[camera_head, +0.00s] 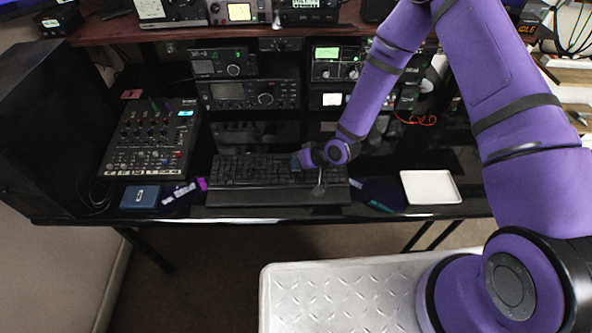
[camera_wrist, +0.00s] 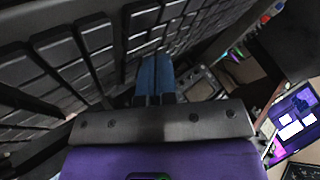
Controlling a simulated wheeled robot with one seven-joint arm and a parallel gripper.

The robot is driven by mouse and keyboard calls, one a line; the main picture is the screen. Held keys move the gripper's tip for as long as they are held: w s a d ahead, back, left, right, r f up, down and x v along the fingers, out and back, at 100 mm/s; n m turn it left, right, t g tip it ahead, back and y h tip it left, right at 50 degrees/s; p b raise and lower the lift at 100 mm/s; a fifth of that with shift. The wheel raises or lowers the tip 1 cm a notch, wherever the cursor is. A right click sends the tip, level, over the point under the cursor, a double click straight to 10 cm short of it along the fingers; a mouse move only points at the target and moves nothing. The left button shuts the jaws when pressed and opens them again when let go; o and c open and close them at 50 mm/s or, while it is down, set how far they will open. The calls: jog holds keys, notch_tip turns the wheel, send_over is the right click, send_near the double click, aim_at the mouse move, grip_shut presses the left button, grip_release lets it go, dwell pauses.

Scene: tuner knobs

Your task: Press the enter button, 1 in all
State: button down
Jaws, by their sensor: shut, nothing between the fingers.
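A black keyboard (camera_head: 235,172) lies on the desk in the head view. Its dark keys (camera_wrist: 60,65) fill the left and top of the wrist view, close to the camera. My gripper (camera_head: 295,163) is over the right half of the keyboard. In the wrist view, its blue fingers (camera_wrist: 154,72) are together with nothing between them. The fingertips are at or very close to the keys; I cannot tell whether they touch. The enter key cannot be told apart from the other keys, and the gripper hides some of them.
A mixer (camera_head: 150,145) and a small blue box (camera_head: 140,197) are left of the keyboard. A white tray (camera_head: 431,187) lies to the right. Radios (camera_head: 250,94) stand behind. The desk's front edge is close to the keyboard.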

jog(key=shift+r, duration=0.7)
jog(key=shift+r, duration=2.55)
